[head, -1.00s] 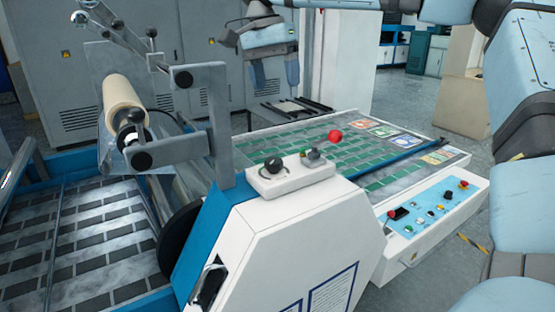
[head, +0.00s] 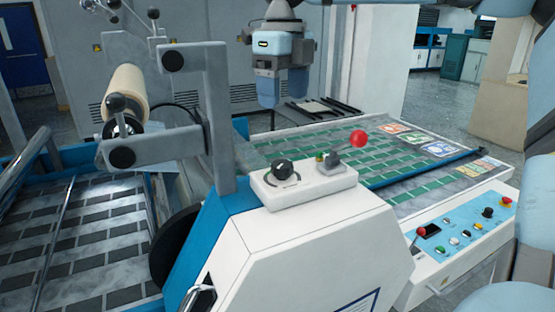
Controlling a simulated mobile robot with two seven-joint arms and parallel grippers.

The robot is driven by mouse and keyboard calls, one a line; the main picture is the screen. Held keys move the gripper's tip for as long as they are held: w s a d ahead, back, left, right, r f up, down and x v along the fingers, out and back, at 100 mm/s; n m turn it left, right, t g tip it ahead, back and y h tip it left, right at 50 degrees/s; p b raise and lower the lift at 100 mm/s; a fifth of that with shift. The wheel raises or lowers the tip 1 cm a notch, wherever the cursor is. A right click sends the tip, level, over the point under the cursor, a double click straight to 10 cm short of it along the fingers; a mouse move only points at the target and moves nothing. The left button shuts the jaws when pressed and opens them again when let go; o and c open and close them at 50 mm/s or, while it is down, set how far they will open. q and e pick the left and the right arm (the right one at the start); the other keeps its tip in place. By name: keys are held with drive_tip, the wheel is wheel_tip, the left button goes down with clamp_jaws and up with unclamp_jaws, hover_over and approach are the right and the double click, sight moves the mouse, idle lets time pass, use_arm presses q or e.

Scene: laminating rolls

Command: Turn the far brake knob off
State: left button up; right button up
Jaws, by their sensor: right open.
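A black round knob (head: 282,170) sits on the white control box (head: 305,187) on top of the near side housing. Another dark ball-shaped knob (head: 116,103) shows at the near end of the cream roll (head: 124,88), at left. I cannot tell for sure which part is the far brake knob. My right gripper (head: 283,101) hangs open and empty, fingers down, beyond the control box and apart from the knobs. My left gripper is not in view.
A lever with a red ball (head: 358,139) stands on the control box beside the black knob. A grey bracket (head: 215,115) rises left of it. The green-patterned bed (head: 400,165) lies beyond, with a button panel (head: 465,228) at right.

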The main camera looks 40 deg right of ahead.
sight(285, 165)
drive_tip(key=f, duration=0.4)
drive_tip(key=f+p, duration=0.1)
drive_tip(key=f, duration=0.3)
drive_tip(key=s+f, duration=0.1)
drive_tip(key=f, duration=0.3)
drive_tip(key=shift+a+p, duration=0.2)
drive_tip(key=shift+p, duration=0.1)
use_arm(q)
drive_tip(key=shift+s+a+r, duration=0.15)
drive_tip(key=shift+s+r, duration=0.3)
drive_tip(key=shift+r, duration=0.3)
use_arm(e)
drive_tip(key=shift+w+f, duration=0.1)
drive_tip(key=shift+f, duration=0.55)
